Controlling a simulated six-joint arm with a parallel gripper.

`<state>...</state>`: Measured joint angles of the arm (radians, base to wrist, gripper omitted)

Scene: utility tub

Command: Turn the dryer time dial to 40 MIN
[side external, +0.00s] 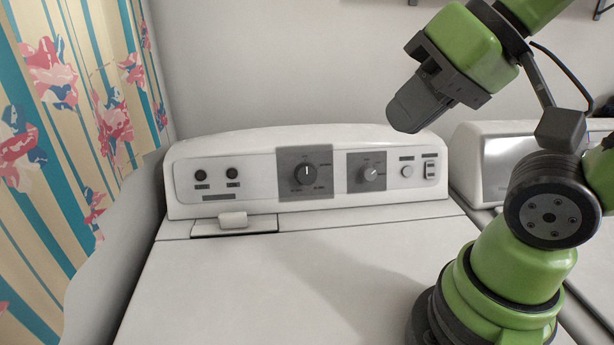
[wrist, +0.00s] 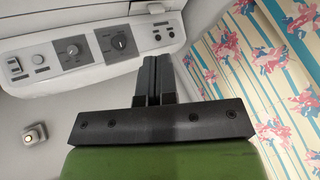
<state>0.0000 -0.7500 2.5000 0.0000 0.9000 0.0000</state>
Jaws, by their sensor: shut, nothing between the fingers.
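The dryer's control panel (side external: 240,190) carries a large black dial (side external: 304,174) on a dark grey plate, its white pointer line about straight up. The labels are too small to read, so I cannot tell for sure which is the time dial. My gripper (side external: 402,122) is shut and empty, above the panel's right part, apart from both dials.
Two small black knobs (side external: 216,174) are at the panel's left, and a round white button (side external: 407,171) and a rocker switch (side external: 430,169) at its right. A second white machine (side external: 500,165) stands at right. A striped floral curtain (side external: 75,110) hangs at left. The dryer top (side external: 270,285) is clear.

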